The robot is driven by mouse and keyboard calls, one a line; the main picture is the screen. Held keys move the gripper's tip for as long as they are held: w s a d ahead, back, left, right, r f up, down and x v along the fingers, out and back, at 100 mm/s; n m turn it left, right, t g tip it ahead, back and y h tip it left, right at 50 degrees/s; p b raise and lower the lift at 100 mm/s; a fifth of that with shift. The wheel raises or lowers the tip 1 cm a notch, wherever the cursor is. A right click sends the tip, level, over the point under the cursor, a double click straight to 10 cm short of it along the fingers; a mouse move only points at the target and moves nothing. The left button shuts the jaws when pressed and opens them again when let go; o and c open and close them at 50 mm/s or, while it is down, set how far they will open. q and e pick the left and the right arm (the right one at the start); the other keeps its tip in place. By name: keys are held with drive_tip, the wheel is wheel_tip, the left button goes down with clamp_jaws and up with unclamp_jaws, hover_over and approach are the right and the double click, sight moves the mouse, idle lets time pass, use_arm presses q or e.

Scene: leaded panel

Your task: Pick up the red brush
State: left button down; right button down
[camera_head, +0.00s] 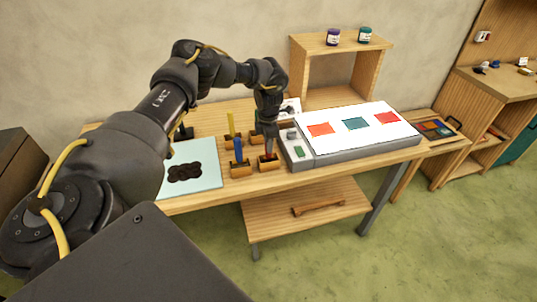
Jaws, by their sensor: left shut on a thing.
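The red brush (269,158) stands in a small wooden holder near the table's front edge, just left of the light box. My left gripper (269,142) reaches down over it from above and is shut on its upper part. The gripper covers the top of the red brush. Whether the brush's lower end is still seated in the holder is too small to tell. My right gripper is not in view.
A blue brush (238,152) and a yellow brush (231,125) stand in holders just left. A pale mat (205,178) with a dark patch lies further left. The light box (358,150) carries red and teal panes. A wooden shelf (296,60) with two jars stands behind.

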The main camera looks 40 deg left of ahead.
use_arm(q)
drive_tip(key=shift+r, duration=0.2)
drive_tip(key=shift+r+p, duration=0.55)
drive_tip(key=shift+p, duration=0.2)
drive_tip(key=s+d+r+p, duration=0.5)
drive_tip(key=d+r+p, duration=0.3)
drive_tip(key=d+r, duration=0.3)
drive_tip(key=shift+d+r, duration=0.3)
drive_tip(key=shift+d, duration=0.7)
drive_tip(key=shift+s, duration=0.1)
